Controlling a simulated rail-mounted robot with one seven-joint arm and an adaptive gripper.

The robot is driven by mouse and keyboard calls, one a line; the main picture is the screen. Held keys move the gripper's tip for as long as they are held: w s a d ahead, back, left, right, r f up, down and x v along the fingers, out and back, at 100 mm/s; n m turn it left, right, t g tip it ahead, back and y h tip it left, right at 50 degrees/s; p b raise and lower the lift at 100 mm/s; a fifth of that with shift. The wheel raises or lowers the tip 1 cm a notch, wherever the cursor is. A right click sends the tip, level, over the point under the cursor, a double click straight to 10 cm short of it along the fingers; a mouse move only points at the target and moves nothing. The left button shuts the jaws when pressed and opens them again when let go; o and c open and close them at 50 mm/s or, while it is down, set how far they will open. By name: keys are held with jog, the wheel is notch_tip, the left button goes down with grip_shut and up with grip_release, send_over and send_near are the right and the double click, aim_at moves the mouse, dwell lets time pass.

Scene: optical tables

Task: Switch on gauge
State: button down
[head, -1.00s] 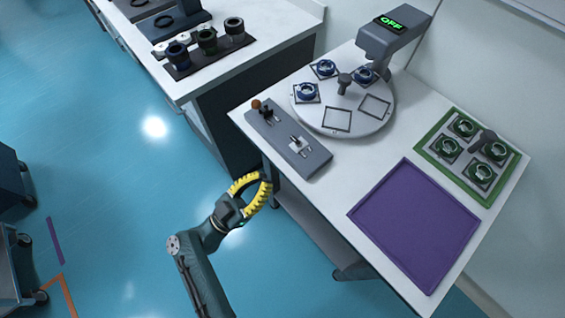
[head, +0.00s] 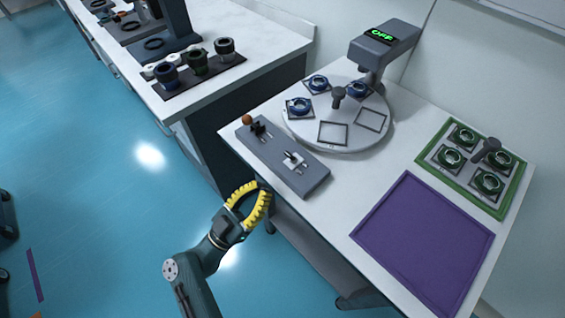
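The gauge (head: 386,48) stands at the back of the white table, a grey head over a round turntable (head: 365,140). Its display (head: 380,35) reads OFF in green. A grey control box (head: 283,160) lies along the table's left edge. It carries a lever with an orange-brown knob (head: 247,119) and a second, light-coloured switch (head: 293,158). My gripper (head: 257,188), with yellow ribbed fingers, is beside the table's left edge, apart from the box. Its fingers curve around a gap with nothing seen in it, and the tips come close together; whether they touch is unclear.
The turntable bears several blue ring parts and empty square frames. A purple tray (head: 424,240) and a green-rimmed tray (head: 423,157) with green rings lie to the right. Another bench (head: 250,60) with dark cylinders stands at the back left. Blue floor is open at left.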

aim_at(290, 156)
jog(key=b+x, duration=0.1)
jog(key=x, duration=0.7)
jog(key=shift+b, duration=0.35)
jog(key=shift+r, duration=0.1)
